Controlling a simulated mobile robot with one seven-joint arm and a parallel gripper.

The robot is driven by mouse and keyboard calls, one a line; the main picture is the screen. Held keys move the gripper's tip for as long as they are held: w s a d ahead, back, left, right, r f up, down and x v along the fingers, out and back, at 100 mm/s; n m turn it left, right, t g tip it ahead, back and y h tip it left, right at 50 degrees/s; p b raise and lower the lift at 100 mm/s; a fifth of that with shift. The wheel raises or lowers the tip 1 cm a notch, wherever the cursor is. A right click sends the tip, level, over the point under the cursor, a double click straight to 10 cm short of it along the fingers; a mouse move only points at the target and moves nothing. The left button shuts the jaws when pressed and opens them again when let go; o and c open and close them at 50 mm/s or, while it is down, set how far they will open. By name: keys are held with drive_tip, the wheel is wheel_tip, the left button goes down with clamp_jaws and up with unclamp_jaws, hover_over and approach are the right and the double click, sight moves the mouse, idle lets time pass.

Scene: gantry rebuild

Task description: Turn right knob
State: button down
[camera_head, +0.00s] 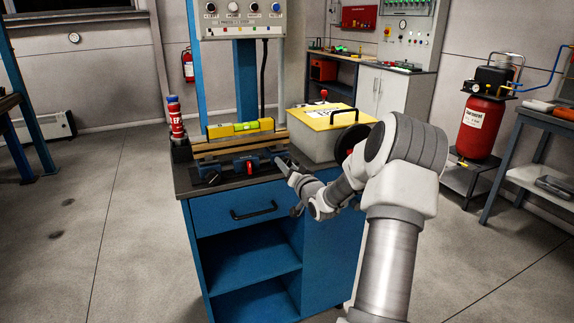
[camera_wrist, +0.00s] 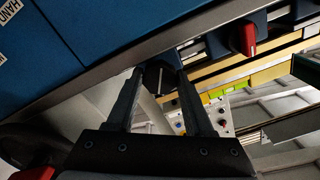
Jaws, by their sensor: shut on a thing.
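A low blue-grey unit (camera_head: 236,166) lies along the front of the bench top. A red knob (camera_head: 250,168) is on its front; this knob also shows in the wrist view (camera_wrist: 242,38). My gripper (camera_head: 284,164) is at the unit's right end, coming from the right. In the wrist view its two fingers (camera_wrist: 158,76) stand on either side of a dark round knob (camera_wrist: 155,68), the right knob, and are shut on it.
A yellow level (camera_head: 240,127) lies on wooden strips behind the unit. A red bottle (camera_head: 176,120) stands at the left. A box with a yellow lid (camera_head: 322,118) stands behind my gripper. A drawer handle (camera_head: 254,211) juts from the blue cabinet (camera_head: 215,217) below.

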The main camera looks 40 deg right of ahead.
idle(0.4)
drive_tip(key=shift+c, duration=1.5)
unclamp_jaws()
